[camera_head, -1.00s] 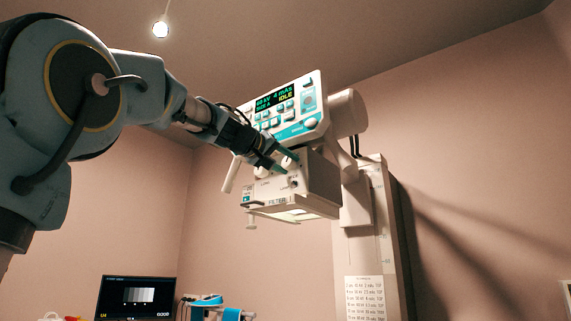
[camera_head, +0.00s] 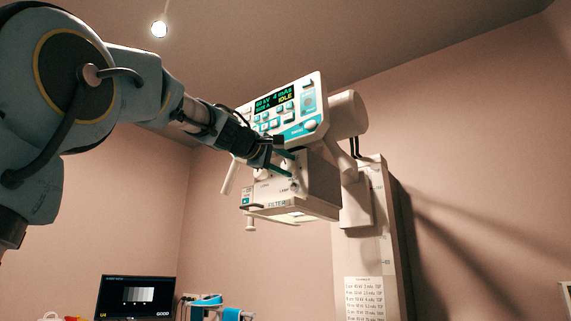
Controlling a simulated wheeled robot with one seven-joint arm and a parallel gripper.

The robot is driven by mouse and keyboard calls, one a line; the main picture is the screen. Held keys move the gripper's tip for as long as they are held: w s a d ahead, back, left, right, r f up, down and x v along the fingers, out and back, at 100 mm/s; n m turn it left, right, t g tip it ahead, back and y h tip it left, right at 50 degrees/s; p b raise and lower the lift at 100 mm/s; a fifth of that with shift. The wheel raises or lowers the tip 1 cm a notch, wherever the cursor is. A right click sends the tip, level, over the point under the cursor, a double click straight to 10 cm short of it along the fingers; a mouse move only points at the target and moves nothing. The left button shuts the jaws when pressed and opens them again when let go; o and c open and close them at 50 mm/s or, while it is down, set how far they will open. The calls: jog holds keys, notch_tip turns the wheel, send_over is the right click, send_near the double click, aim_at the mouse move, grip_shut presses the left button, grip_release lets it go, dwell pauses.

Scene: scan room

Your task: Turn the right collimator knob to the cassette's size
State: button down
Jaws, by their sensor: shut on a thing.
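The collimator (camera_head: 318,185) is a pale box under the control panel (camera_head: 287,110), whose screen reads IDLE. My gripper (camera_head: 287,163) is at the collimator's front face, its green-tipped fingers shut on the right collimator knob. The fingers hide most of that knob, so its setting cannot be read. The left knob (camera_head: 261,174) shows pale beside the fingers. A small lamp button sits lower on the face. No cassette can be made out.
A column (camera_head: 372,230) with a printed chart (camera_head: 370,298) stands at the right. A monitor (camera_head: 137,296) and blue-and-white equipment (camera_head: 207,300) are low at left. A handle sticks out left of the panel.

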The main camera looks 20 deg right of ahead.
dwell(0.3)
jog(key=shift+c, duration=2)
grip_release()
jog(key=b+v, duration=0.3)
jog(key=v, duration=0.7)
jog(key=shift+s+a+b, duration=0.15)
jog(key=shift+a+b, duration=0.2)
jog(key=shift+a, duration=0.05)
